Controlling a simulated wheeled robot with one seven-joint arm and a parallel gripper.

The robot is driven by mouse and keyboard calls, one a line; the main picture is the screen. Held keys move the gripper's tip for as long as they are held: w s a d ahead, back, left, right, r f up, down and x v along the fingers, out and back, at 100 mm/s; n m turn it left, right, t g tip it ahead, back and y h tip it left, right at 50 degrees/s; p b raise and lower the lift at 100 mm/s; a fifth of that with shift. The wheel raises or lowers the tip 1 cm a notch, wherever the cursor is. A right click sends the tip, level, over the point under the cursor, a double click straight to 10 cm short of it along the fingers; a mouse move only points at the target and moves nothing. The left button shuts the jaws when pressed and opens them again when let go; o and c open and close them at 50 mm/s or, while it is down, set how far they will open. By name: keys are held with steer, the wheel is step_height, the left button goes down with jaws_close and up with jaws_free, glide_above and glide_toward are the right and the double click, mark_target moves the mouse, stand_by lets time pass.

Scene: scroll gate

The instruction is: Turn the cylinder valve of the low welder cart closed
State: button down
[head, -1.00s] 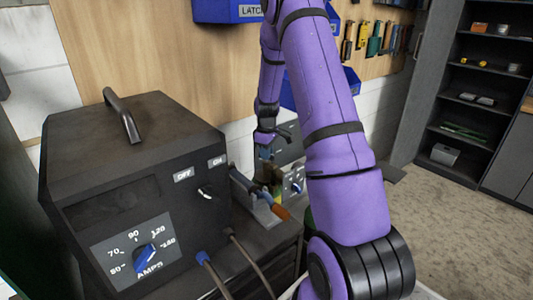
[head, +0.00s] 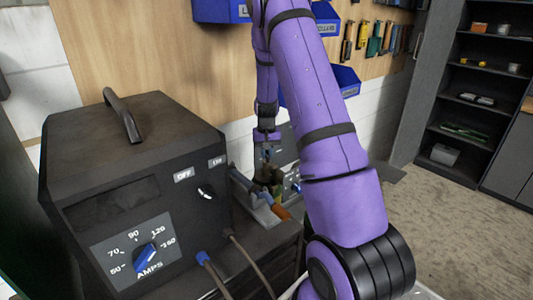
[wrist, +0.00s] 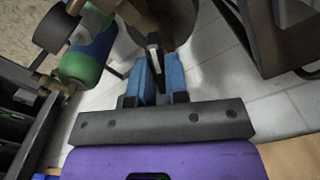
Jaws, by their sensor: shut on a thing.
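In the wrist view the two blue fingers of my gripper (wrist: 155,78) are closed on a thin dark bar with a pale end (wrist: 153,42), which looks like the cylinder valve's handle. A brown rounded body (wrist: 170,14) lies just beyond it. A green and blue cylinder-shaped thing (wrist: 82,66) is at the left, apart from the fingers. In the head view my gripper (head: 266,156) points down behind the welder, close to the wall. The valve is too small and dark to make out there, and my arm covers much of the low cart.
A dark welder (head: 130,180) with an AMPS dial stands at the left front, cables leaving its front. Clamps with an orange handle (head: 281,212) lie beside it. Blue bins (head: 345,82) hang on the wall. Dark shelves (head: 480,95) stand at the right, with open floor (head: 440,215) before them.

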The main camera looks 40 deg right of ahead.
steer(key=m, duration=1.1)
steer(key=shift+m, duration=0.4)
stand_by(0.4)
steer(key=c, duration=1.1)
jaws_free()
steer(key=shift+r, duration=0.1)
step_height(320, 180, up, 11)
steer(key=shift+f, duration=0.15)
